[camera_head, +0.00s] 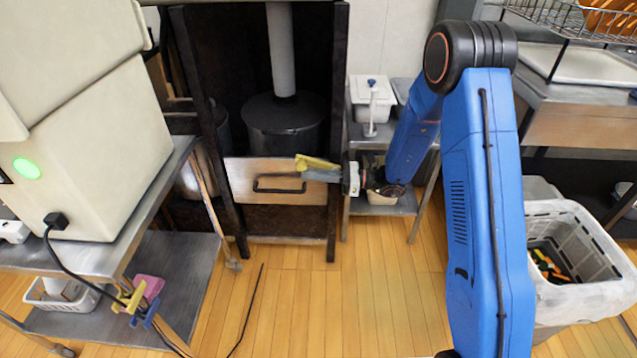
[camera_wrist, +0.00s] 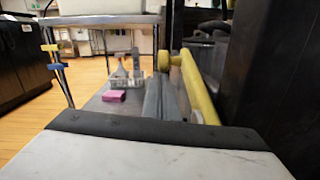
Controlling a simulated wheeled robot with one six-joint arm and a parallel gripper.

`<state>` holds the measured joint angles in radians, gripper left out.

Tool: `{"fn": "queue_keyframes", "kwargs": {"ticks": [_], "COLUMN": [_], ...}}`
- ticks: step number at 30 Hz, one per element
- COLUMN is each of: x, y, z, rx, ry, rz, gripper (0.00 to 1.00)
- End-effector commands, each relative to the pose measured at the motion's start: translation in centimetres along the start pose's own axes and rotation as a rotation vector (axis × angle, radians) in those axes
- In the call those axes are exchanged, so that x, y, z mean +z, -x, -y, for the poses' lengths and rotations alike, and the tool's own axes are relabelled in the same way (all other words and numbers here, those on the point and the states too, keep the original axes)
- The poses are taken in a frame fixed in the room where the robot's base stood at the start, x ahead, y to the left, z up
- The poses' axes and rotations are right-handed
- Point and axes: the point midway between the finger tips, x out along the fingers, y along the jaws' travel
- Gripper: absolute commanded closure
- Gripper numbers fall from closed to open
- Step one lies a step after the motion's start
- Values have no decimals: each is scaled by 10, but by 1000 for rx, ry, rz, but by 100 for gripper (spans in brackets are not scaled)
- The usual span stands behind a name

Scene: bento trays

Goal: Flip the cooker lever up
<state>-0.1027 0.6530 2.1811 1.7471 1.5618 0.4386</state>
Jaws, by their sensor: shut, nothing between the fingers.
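A large cream cooker-like box (camera_head: 85,150) with a round green light (camera_head: 27,168) stands on the metal table at the left of the head view. I cannot make out a lever on it; a small white part (camera_head: 14,229) at the left edge, below the green light, is cut off by the frame. My gripper (camera_head: 300,167) is shut and empty, pointing left in front of a wooden drawer front, well right of the box. Its yellow and grey fingers also show in the wrist view (camera_wrist: 160,72).
A dark cabinet with a wooden drawer front (camera_head: 240,185) stands behind my gripper. The metal table (camera_head: 160,205) has a lower shelf, with a black cord and yellow and blue clips (camera_head: 132,297) at its edge. A white basket (camera_head: 570,240) stands right.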

Motion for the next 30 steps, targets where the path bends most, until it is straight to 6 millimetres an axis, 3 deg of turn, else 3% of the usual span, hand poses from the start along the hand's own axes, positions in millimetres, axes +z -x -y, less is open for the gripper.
{"fn": "queue_keyframes", "kwargs": {"ticks": [8,21,30], "x": [17,43,48], "y": [-7,6,11], "z": [0,-4,-4], "rx": [1,-1,0], "ry": [1,1,-1], "rz": [-1,-2,-2], "gripper": [100,100,100]}}
